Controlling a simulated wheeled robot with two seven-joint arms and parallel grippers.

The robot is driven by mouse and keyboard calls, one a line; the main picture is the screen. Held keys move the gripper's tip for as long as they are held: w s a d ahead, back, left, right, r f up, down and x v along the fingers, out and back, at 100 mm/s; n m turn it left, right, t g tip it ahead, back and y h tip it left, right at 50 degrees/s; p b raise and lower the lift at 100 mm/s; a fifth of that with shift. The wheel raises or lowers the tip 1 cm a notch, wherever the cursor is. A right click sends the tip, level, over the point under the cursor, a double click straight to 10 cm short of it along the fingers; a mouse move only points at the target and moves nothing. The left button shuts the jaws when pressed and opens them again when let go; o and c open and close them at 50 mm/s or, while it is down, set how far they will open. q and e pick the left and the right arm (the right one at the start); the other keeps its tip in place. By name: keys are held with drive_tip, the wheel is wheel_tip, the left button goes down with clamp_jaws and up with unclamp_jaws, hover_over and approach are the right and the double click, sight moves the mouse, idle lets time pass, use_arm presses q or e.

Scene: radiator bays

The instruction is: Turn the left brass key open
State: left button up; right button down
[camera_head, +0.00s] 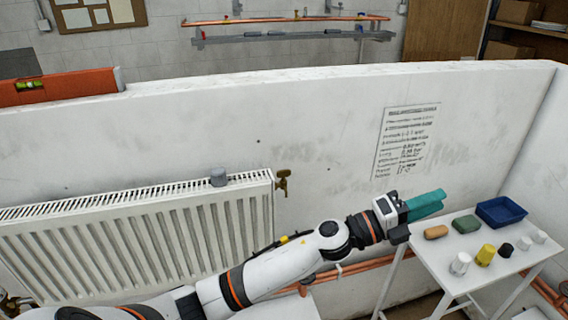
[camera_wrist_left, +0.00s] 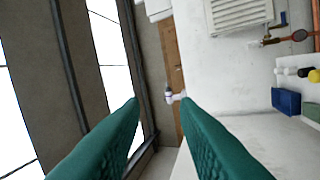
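A brass key (camera_head: 283,183) sits on a small fitting at the top right end of the white radiator (camera_head: 150,235), in the head view. I cannot tell its turn position. My left gripper (camera_head: 428,204) has teal fingers and is to the right of the key and apart from it, near the white side table. In the left wrist view its two fingers (camera_wrist_left: 160,104) stand apart with nothing between them, so it is open and empty. A brass or copper fitting (camera_wrist_left: 270,41) shows small in that view; I cannot tell whether it is a key. My right gripper is not in view.
The side table (camera_head: 432,262) holds a blue tray (camera_head: 501,212), a tan block (camera_head: 436,232), a green block (camera_head: 466,224) and several small cups. Copper pipes (camera_head: 380,262) run low along the wall. An orange level (camera_head: 60,86) lies on the wall's top.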

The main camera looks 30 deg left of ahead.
use_arm(q)
drive_tip(key=d+m+g+h, duration=0.2)
drive_tip(key=m+g, duration=0.3)
drive_tip(key=m, duration=0.2)
wheel_tip(320, 180, up, 6)
drive_tip(key=m+g+y, duration=0.7)
drive_tip(key=g+y, duration=0.3)
drive_tip(key=y, duration=0.8)
hover_over(284, 175)
wheel_tip(284, 175, down, 10)
drive_tip(key=p, duration=0.4)
drive_tip(key=shift+a+f, duration=0.15)
drive_tip(key=shift+f, duration=0.1)
drive_tip(key=shift+w+f, duration=0.1)
drive_tip(key=shift+f, duration=0.4)
drive_tip(key=shift+c, duration=0.3)
